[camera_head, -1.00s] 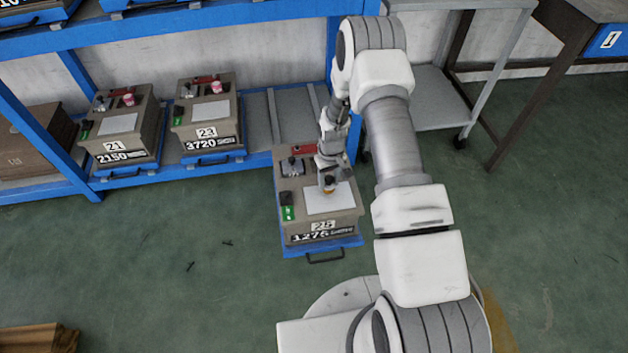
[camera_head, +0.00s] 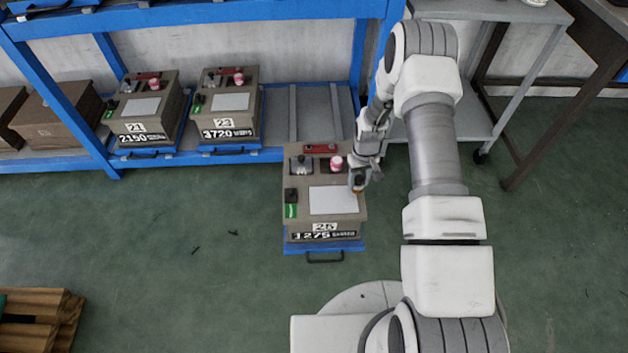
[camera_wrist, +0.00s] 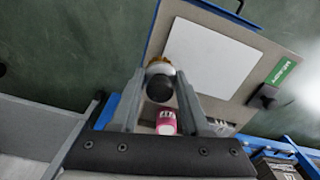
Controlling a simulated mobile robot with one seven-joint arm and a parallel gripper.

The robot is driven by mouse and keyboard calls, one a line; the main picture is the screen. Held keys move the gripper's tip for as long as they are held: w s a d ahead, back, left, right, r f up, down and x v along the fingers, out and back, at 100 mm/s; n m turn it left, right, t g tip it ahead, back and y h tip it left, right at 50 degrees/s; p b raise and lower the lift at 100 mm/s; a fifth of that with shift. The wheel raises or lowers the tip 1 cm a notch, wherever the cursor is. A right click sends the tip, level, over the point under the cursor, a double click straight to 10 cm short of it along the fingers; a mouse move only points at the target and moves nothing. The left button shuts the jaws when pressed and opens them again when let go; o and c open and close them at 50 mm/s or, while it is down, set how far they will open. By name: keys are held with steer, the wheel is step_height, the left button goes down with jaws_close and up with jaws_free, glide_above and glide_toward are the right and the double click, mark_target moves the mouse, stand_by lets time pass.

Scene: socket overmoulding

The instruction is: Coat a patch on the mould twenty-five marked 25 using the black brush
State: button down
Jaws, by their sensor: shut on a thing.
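My gripper (camera_head: 358,178) is at the patch's upper right corner. In the wrist view my gripper (camera_wrist: 160,105) is shut on the black brush (camera_wrist: 160,88), whose tan bristles (camera_wrist: 158,64) show beyond the black part, beside the patch's near corner. I cannot tell whether the bristles touch the mould.
Moulds 21 (camera_head: 137,126) and 23 (camera_head: 229,122) sit on the blue rack's low shelf (camera_head: 200,155). A grey cart (camera_head: 455,105) stands behind my arm.

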mark_target(359, 178)
steer(key=shift+r+p, duration=1.4)
steer(key=shift+r, duration=1.55)
